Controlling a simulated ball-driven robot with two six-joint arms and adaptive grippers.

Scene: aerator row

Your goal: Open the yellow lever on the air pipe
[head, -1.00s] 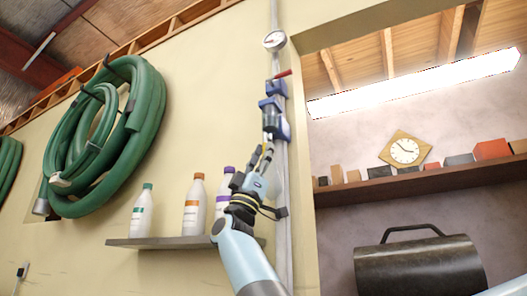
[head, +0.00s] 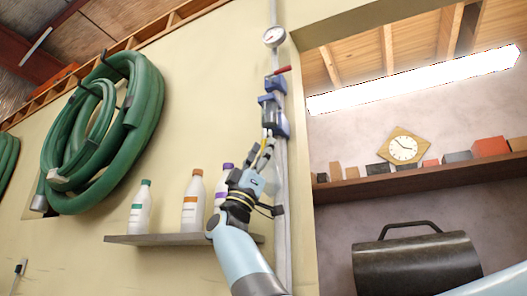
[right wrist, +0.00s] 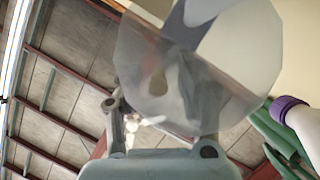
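The air pipe (head: 280,230) runs up the wall as a pale vertical line. A small yellow piece (head: 264,134), likely the yellow lever, shows just under the blue unit (head: 271,112) on the pipe. My right gripper (head: 262,152) is just below that yellow piece, pointing up, with its fingers apart and seemingly empty. I cannot tell whether a finger touches the lever. In the right wrist view a clear, faceted bowl (right wrist: 190,75) fills the space before the gripper, and the lever cannot be made out there. My left gripper is not in view.
A red lever (head: 283,70) and a gauge (head: 274,37) sit higher on the pipe. A shelf (head: 170,239) with several bottles stands left of my gripper. A green hose (head: 148,120) hangs further left. A recess with a wooden shelf (head: 400,183) lies right.

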